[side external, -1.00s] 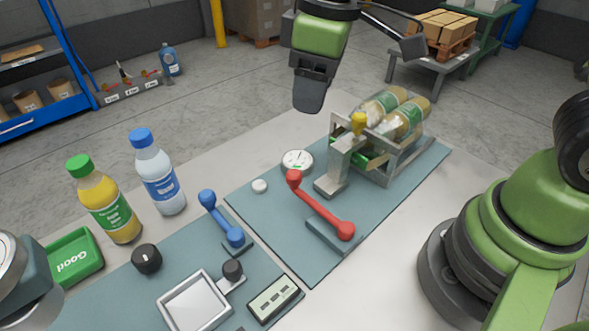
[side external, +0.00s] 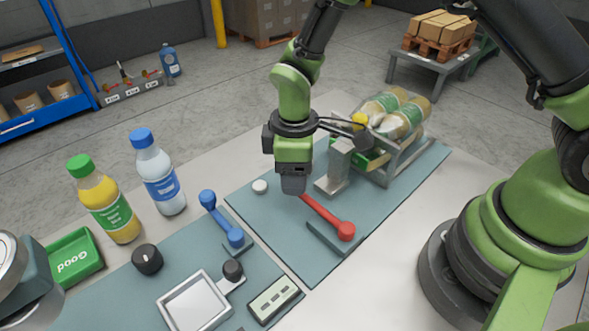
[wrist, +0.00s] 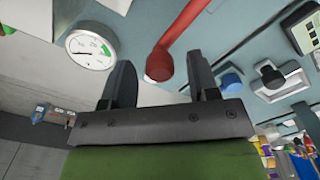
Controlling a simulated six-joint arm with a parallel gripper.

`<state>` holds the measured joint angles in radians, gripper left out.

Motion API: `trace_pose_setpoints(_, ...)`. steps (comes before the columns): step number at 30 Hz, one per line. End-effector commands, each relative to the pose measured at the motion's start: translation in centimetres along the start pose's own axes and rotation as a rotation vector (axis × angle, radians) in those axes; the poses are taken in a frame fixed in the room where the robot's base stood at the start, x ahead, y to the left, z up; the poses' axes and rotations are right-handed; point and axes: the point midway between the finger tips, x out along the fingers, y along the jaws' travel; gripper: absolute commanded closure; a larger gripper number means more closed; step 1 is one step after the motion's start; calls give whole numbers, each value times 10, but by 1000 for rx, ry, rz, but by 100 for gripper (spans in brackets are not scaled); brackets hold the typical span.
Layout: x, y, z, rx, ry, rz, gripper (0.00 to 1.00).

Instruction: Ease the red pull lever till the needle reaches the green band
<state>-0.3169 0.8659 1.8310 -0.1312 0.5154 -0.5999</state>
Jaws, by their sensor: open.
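The red pull lever (side external: 325,215) runs from a round pivot on its teal base up to a ball knob. In the side view my gripper (side external: 293,190) covers that knob. In the wrist view the red knob (wrist: 159,66) shows between the two fingers of my gripper (wrist: 160,62), which are open with space on both sides. Whether the knob lies at fingertip depth is unclear. The white gauge (wrist: 90,49) shows left of the fingers, with a green band on its right side. The needle is too small to read surely. In the side view my gripper hides the gauge.
A blue lever (side external: 222,220), a black knob (side external: 147,260) and two bottles stand further left.

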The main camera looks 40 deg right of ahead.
Motion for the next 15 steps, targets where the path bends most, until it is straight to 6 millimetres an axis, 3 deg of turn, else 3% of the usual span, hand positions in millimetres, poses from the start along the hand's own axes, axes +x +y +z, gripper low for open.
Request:
trace_pose_setpoints(9, 4, 0, 0, 1, 1, 0, 45)
trace_pose_setpoints(11, 4, 0, 0, 1, 1, 0, 57)
trace_pose_setpoints(15, 4, 0, 0, 1, 1, 0, 89)
